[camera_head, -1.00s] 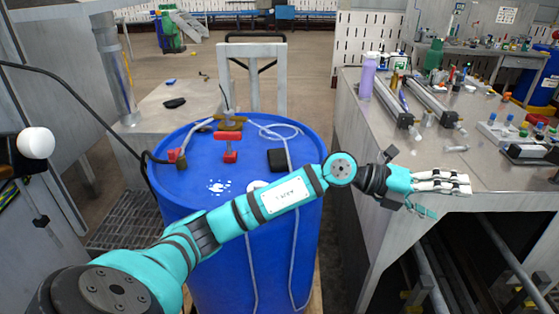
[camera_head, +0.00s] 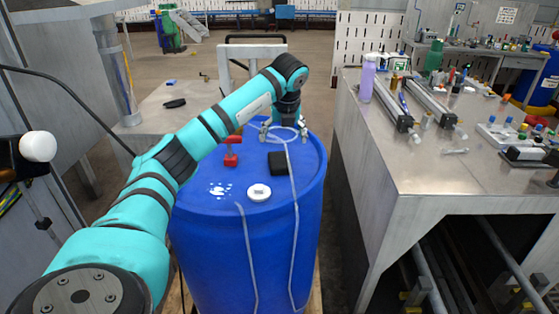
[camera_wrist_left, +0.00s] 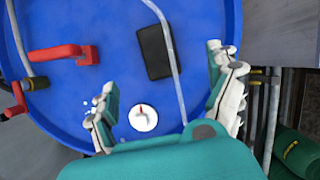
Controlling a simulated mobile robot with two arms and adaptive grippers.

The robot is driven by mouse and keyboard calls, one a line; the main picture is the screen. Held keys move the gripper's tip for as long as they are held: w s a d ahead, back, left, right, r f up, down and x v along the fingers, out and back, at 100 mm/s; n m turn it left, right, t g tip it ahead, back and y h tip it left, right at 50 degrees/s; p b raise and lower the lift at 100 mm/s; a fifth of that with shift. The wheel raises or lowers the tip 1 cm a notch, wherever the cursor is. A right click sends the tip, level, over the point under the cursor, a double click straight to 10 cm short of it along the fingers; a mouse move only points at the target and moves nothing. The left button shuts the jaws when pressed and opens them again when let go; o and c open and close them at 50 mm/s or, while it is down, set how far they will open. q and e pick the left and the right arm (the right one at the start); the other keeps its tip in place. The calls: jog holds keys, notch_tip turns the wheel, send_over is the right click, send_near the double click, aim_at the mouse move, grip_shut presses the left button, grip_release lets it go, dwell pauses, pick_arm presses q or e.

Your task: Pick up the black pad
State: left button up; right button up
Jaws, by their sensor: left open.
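The black pad (camera_head: 278,163) lies flat on top of the blue barrel (camera_head: 250,250), right of the middle of its lid. It also shows in the left wrist view (camera_wrist_left: 155,52), with a grey cable running along its right side. My left gripper (camera_head: 284,133) points down above the far part of the barrel top, behind the pad in the head view. In the left wrist view its fingers (camera_wrist_left: 165,95) are spread wide and nothing is between them in their grip. The pad lies beyond the fingertips there, apart from them. My right gripper is not in view.
A red valve handle (camera_head: 232,152) stands left of the pad, and a white round cap (camera_head: 259,193) sits nearer on the lid. A grey cable (camera_head: 296,225) hangs down the front. The metal workbench (camera_head: 435,170) is on the right, with a gap between.

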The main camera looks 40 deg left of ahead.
pick_arm(q)
jog(key=p, duration=0.2)
send_over(279, 160)
jog(key=d, duration=0.2)
jog(key=f, duration=0.5)
jog(key=shift+s+a+f, duration=0.15)
jog(key=shift+s+f, duration=0.15)
jog(key=p+x, duration=0.2)
jog(key=x, duration=0.2)
jog(key=shift+s+a+f, duration=0.1)
jog(key=shift+s, duration=0.1)
jog(key=shift+w+a+f, duration=0.15)
jog(key=shift+a+f, duration=0.05)
jog(key=shift+f, duration=0.3)
jog(key=shift+f, duration=0.2)
jog(key=shift+c, duration=0.5)
jog(key=c, duration=0.9)
